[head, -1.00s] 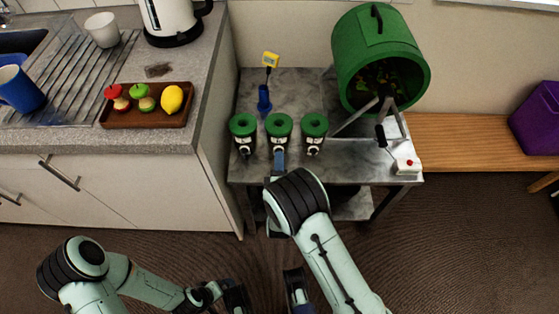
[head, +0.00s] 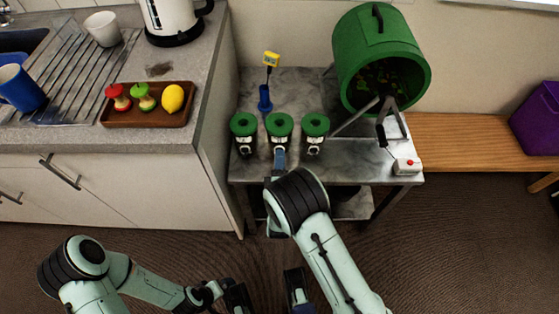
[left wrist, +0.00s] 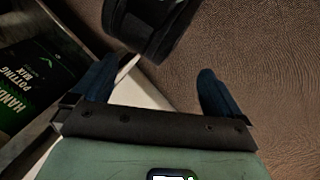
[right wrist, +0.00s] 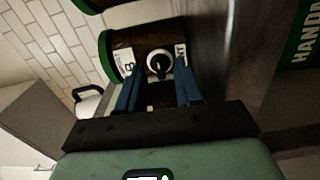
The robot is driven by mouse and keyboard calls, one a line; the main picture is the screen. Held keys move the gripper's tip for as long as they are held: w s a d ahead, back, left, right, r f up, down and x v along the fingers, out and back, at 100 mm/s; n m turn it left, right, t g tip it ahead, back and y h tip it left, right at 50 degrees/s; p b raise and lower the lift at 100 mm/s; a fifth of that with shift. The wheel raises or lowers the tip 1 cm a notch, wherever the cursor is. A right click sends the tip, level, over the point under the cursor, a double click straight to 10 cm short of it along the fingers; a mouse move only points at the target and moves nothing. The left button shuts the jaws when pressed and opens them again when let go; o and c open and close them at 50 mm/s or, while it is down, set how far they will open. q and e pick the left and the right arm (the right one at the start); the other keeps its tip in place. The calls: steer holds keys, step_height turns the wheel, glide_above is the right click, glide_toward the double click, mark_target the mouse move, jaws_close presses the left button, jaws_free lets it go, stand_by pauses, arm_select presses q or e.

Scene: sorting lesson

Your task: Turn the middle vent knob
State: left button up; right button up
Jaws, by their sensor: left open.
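Three dark canisters with green lids stand in a row on the metal table. The middle canister (head: 279,126) has my right gripper (head: 279,156) in front of it. In the right wrist view, the white round vent knob (right wrist: 159,63) shows on that canister's face, between the tips of my right gripper (right wrist: 157,75). The fingers are apart, with a visible gap on each side of the knob; I cannot tell how deep the knob sits between them. My left gripper (head: 267,295) is open and empty, low in front of the table. It also shows in the left wrist view (left wrist: 157,88).
The left canister (head: 243,126) and right canister (head: 315,126) stand close on either side. A green drum (head: 365,40) on a metal frame, a white box with a red button (head: 407,167) and a blue-yellow probe (head: 265,97) share the table (head: 350,157). A kitchen counter (head: 213,75) borders it left.

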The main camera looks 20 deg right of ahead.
arm_select(q)
steer(key=shift+s+d+r+g+p, duration=0.2)
steer(key=shift+s+d+r+p, duration=0.15)
steer(key=shift+s+r, duration=0.2)
steer(key=shift+s+d+r+g+p, duration=0.25)
steer(key=shift+s+r+p, duration=0.15)
steer(key=shift+s, duration=0.25)
arm_select(e)
steer(key=v, duration=1.3)
steer(key=shift+s, duration=0.15)
steer(key=s+d+f+m+g+y+p, duration=0.3)
steer(key=s+d+f+m+g+p, duration=0.3)
steer(key=s+f+m+g+p, duration=0.3)
arm_select(q)
steer(key=s+d+r+g+h+p, duration=0.1)
steer(key=r+p, duration=0.6)
steer(key=r, duration=0.8)
steer(key=shift+s+d+r+m+g, duration=0.35)
steer(key=shift+s+g, duration=0.1)
steer(key=shift+s, duration=0.7)
arm_select(e)
steer(key=s+a+r+m+g+y, duration=0.2)
steer(key=s+m+g+y, duration=0.1)
steer(key=s, duration=0.3)
steer(key=s+a+r+m+g+y, duration=0.1)
steer(key=s+r+m+g+y, duration=0.1)
steer(key=s+m+g, duration=0.4)
steer(key=shift+s+a+m+y, duration=0.3)
steer(key=shift+s+a+y, duration=0.05)
steer(key=shift+s+y, duration=0.1)
